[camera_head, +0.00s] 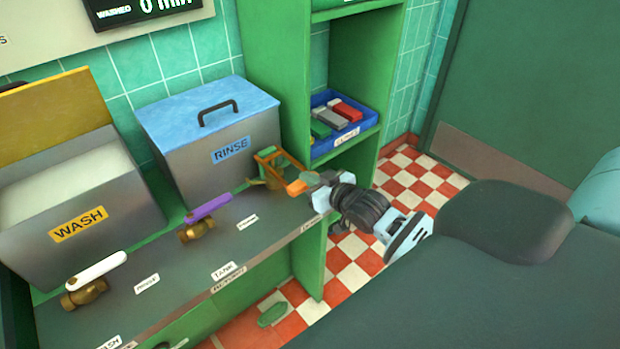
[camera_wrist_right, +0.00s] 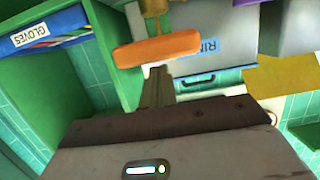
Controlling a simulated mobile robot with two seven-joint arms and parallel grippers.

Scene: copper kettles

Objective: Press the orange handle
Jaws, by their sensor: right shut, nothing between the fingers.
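The orange handle (camera_head: 300,184) sits on a brass valve at the right end of the counter, in front of the rinse tank. In the right wrist view the orange handle (camera_wrist_right: 157,50) lies crosswise just beyond my fingertips. My right gripper (camera_head: 318,181) is shut and empty, at the right end of the handle. Its closed fingers (camera_wrist_right: 157,80) point at the handle's side in the wrist view; I cannot tell whether they touch it. My left gripper is not in view.
A purple-handled valve (camera_head: 209,207) and a white-handled valve (camera_head: 96,270) stand further left on the counter (camera_head: 190,270). The blue-lidded rinse tank (camera_head: 220,150) and the wash tank (camera_head: 80,215) stand behind. A blue gloves bin (camera_head: 345,142) sits on the green shelf.

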